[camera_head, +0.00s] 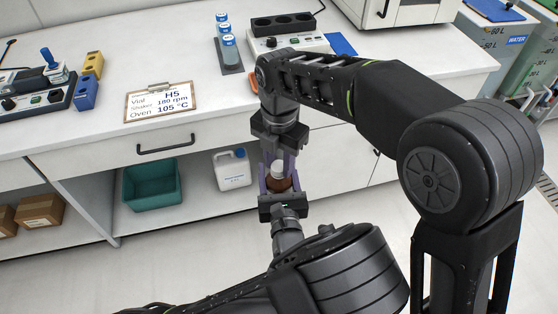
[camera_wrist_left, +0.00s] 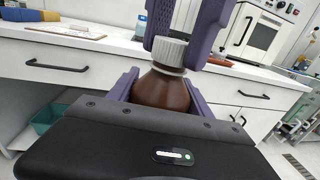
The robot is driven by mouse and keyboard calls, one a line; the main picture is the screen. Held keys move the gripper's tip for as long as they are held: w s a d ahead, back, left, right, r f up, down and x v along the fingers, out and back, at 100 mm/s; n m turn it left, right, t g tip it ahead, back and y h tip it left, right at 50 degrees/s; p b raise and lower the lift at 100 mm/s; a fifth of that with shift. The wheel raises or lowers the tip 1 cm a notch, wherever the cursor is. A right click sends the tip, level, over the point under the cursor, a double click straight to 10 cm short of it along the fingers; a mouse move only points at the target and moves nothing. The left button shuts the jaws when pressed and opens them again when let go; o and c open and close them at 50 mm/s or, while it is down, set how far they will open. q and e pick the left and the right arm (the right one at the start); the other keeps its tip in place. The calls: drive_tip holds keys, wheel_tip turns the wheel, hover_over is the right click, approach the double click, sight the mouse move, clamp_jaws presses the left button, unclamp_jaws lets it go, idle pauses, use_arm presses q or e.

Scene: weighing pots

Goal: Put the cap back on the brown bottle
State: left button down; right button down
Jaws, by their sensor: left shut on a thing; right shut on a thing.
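The brown bottle (camera_head: 281,184) is held upright in front of the bench by my left gripper (camera_head: 279,187), whose purple fingers are shut on its sides. It also shows in the left wrist view (camera_wrist_left: 160,90). The white ribbed cap (camera_wrist_left: 170,52) is at the top of the bottle's neck, looking level and in line with it. I cannot tell whether it is threaded on. My right gripper (camera_head: 278,162) comes from above, its purple fingers shut on both sides of the cap. The cap also shows in the head view (camera_head: 278,166).
The white bench (camera_head: 190,80) stands behind. On it are a clipboard (camera_head: 160,101), capped vials (camera_head: 227,44), a black-topped device (camera_head: 285,25) and a blue-knobbed shaker (camera_head: 45,85). A green bin (camera_head: 152,185) and white jug (camera_head: 232,169) are on the shelf below.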

drive_tip(key=m, duration=2.5)
drive_tip(key=c, duration=1)
unclamp_jaws()
drive_tip(key=shift+r, duration=2.25)
